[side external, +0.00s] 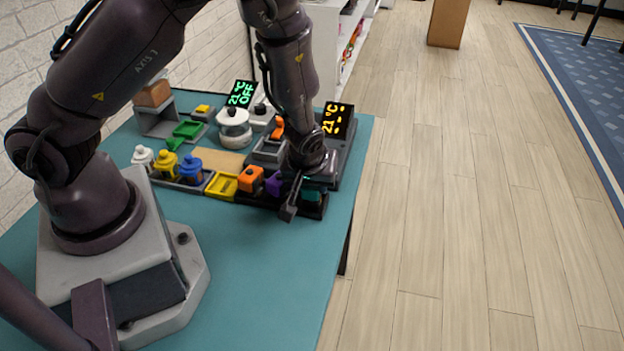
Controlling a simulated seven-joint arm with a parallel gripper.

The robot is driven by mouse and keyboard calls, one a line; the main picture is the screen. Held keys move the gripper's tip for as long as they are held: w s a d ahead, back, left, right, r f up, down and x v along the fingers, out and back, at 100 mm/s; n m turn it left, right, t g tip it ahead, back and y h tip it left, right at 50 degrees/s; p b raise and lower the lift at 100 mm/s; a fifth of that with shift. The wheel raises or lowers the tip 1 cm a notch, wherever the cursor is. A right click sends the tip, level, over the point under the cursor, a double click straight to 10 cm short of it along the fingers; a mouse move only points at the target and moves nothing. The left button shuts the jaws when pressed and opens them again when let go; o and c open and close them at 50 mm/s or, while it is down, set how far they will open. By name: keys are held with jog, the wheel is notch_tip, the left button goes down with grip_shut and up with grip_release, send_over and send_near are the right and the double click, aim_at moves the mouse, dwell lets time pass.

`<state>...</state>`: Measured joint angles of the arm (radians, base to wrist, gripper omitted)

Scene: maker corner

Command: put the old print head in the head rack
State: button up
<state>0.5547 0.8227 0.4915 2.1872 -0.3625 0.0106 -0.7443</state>
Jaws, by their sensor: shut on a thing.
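The dark head rack (256,203) runs along the front right of the workbench. An orange head (250,179), a purple piece (274,184) and a teal piece (312,196) show in or just above it. My gripper (291,209) is low over the rack's right part, between the purple and teal pieces in the picture, with one dark finger in clear view. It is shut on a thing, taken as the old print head. The hand and finger hide most of the grip, so I cannot tell which piece is held or whether it touches the rack.
A printer-like machine with an amber display (338,119) stands behind my gripper. A green display (241,93), a white round device (234,128), a yellow tray (221,185) and white, yellow and blue bottles (190,167) stand to the left. The teal tabletop (270,265) is clear in front.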

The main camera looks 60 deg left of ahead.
jog(key=shift+f, duration=0.4)
jog(key=o, duration=1.1)
jog(key=shift+c, duration=0.2)
jog(key=shift+r, duration=3.45)
jog(key=shift+s, duration=0.1)
jog(key=s+d+r+m+g+h, duration=0.3)
jog(key=s+d+r+m, duration=0.3)
jog(key=s+r+m, duration=0.15)
jog(key=s+a+r+m+t, duration=0.1)
jog(key=s+r, duration=0.3)
jog(key=r, duration=0.4)
jog(key=s+a+r+m+t, duration=0.1)
jog(key=s+a+r+t, duration=0.2)
jog(key=r, duration=0.5)
jog(key=shift+s+a+r+t, duration=0.15)
jog(key=shift+s+r+t, duration=0.35)
jog(key=shift+t, duration=0.3)
